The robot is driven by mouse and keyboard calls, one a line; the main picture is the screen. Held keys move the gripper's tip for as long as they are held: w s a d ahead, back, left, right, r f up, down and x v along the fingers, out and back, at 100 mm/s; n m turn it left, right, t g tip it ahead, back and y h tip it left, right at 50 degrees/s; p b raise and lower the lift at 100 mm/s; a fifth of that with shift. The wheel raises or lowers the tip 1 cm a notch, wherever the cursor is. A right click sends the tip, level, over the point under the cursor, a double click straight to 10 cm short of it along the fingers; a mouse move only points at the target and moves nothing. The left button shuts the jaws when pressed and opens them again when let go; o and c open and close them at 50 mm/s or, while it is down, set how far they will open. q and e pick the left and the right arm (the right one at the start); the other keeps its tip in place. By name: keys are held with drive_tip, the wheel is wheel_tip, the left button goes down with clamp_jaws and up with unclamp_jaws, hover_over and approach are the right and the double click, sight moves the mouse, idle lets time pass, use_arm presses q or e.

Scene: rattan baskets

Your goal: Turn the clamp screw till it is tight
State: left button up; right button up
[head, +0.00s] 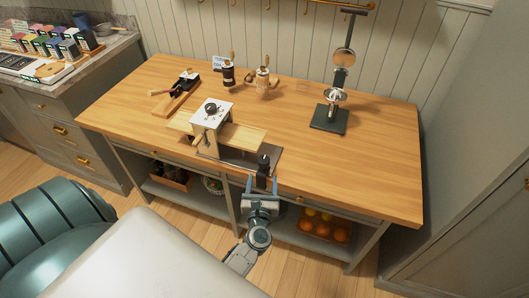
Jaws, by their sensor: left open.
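A box-shaped device (207,140) with a pale top and a black knob (211,108) stands near the front middle of the wooden table (350,165). Wooden boards stick out on both sides of it, and a dark plate (235,156) lies under it. A small black upright part (264,161) stands at the table's front edge, at the plate's right end. It looks like the clamp screw, but it is too small to be sure. My left gripper (262,184) is open, its two blue fingers pointing at this part from the front, just below it. I cannot tell whether they touch. My right gripper is not in view.
A tall stand with a dark base (329,119) is at the back right. Two grinder-like items (228,74) and a small wooden-based tool (176,96) are at the back. The table's right side is clear. A green armchair (50,235) is at the lower left.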

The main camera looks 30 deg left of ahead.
sight(264, 156)
use_arm(q)
drive_tip(key=p+x, duration=0.1)
drive_tip(key=x, duration=0.3)
drive_tip(key=shift+a+r+p, duration=0.2)
drive_tip(key=shift+r+p, duration=0.05)
drive_tip(key=shift+p, duration=0.1)
drive_tip(key=p+x, duration=0.1)
drive_tip(key=x, duration=0.4)
drive_tip(key=shift+w+f, duration=0.15)
drive_tip(key=shift+w, duration=0.1)
drive_tip(key=shift+w+a+f+p, duration=0.15)
drive_tip(key=shift+w+a+p, duration=0.2)
drive_tip(key=shift+w, duration=0.15)
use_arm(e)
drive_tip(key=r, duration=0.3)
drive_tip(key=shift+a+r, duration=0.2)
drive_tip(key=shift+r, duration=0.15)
